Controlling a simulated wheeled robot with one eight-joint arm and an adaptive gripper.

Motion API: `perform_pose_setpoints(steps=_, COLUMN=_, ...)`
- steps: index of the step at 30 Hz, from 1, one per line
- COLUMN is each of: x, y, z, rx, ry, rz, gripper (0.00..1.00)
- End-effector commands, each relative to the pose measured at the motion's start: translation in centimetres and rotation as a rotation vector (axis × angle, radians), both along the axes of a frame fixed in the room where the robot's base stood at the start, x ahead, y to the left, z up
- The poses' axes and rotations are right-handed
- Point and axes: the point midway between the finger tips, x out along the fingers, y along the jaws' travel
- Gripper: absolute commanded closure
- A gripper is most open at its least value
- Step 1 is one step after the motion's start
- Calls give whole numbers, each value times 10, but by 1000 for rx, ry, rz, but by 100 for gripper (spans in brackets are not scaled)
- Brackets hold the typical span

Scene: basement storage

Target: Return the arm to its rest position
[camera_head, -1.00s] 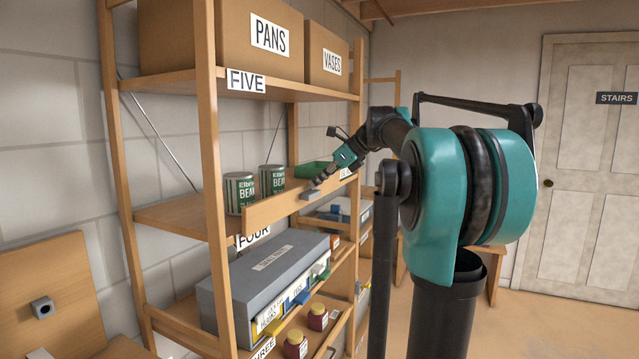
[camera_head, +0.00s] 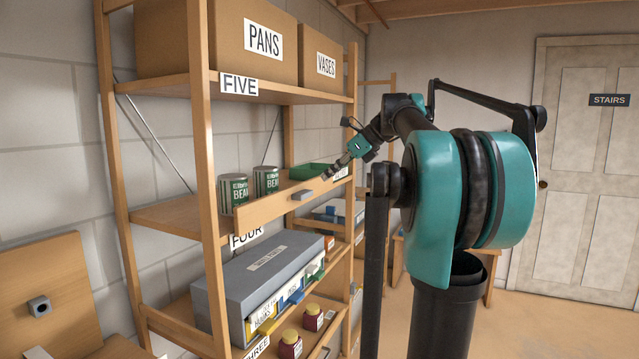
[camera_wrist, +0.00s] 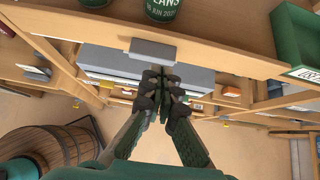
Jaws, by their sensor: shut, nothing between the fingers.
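My gripper (camera_head: 328,174) is in front of the shelf marked FOUR, at the end of my teal and black arm. In the wrist view its two fingers (camera_wrist: 161,74) come together at the tips, shut with nothing between them. A small grey block (camera_head: 303,194) sits on the shelf's wooden front board (camera_head: 270,207). The block also shows in the wrist view (camera_wrist: 153,50), just beyond the fingertips. In the head view the fingertips appear up and to the right of the block, apart from it.
Two green bean cans (camera_head: 266,181) and a green tray (camera_head: 309,171) stand on that shelf. A long grey box (camera_head: 262,279) and jars (camera_head: 291,343) are below; PANS and VASES boxes are above. A barrel (camera_wrist: 50,150) shows in the wrist view. Floor before the STAIRS door (camera_head: 585,190) looks clear.

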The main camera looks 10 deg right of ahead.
Motion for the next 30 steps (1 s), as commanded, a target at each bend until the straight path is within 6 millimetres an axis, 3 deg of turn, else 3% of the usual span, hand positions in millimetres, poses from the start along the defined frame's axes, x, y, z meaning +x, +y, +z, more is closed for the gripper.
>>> perform_pose_setpoints(steps=9, x=-20, y=-28, z=34, rx=0, ry=1, rz=-2, gripper=100)
perform_pose_setpoints(steps=14, x=-24, y=-30, z=30, rx=-25, ry=-13, rz=22, gripper=100)
perform_pose_setpoints(steps=17, x=-28, y=-25, z=-1, rx=-106, ry=-57, rz=97, gripper=100)
perform_pose_setpoints(steps=20, x=-38, y=-17, z=-55, rx=-244, ry=-131, rz=233, gripper=100)
perform_pose_setpoints(steps=26, x=-76, y=-1, z=-180, rx=-563, ry=-301, rz=592, gripper=100)
perform_pose_setpoints(steps=30, x=-116, y=7, z=-264, rx=-772, ry=-410, rz=871, gripper=100)
